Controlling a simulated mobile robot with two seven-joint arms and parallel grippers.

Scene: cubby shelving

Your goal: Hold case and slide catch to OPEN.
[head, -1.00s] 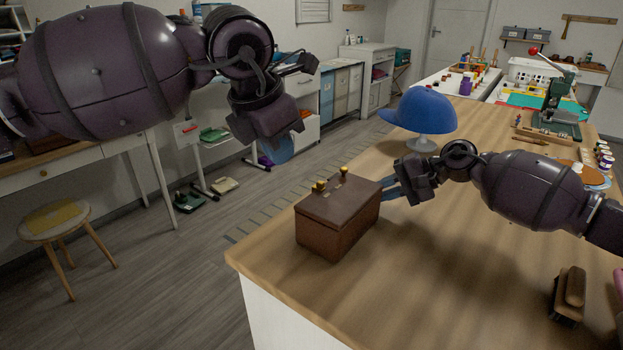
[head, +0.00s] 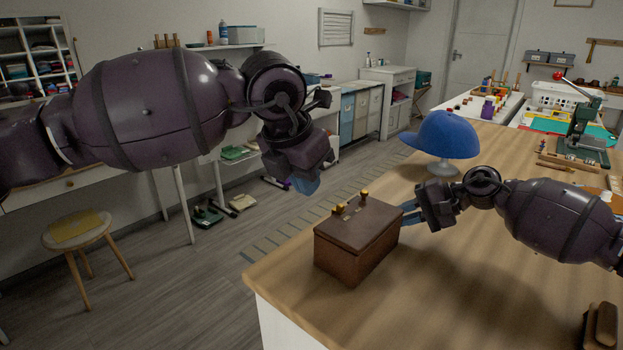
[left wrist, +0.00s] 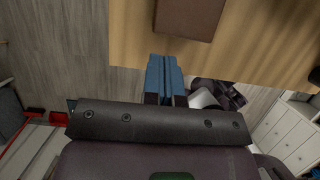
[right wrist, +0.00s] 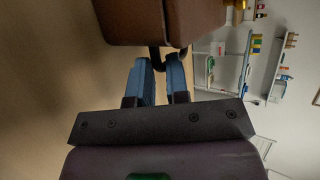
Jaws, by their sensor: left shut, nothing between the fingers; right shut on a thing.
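The case (head: 345,262) is a closed brown box on the wooden table near its left corner. Two small gold fittings (head: 364,194) stand on its top edge; which is the catch, and any marking, is too small to tell. My right gripper (head: 408,212) is at the case's right side, shut on a dark part of it. In the right wrist view, its blue fingers (right wrist: 160,75) close around that dark piece. My left gripper (head: 306,182) is shut and empty, in the air left of the case. The left wrist view shows its fingers together (left wrist: 165,72), apart from the case (left wrist: 190,15).
A blue cap (head: 447,133) on a white stand is behind the right gripper. A green press (head: 584,130) stands at the far right. A brown brush-like object (head: 602,325) lies at the front right. The table between is clear. A stool (head: 77,235) stands on the floor.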

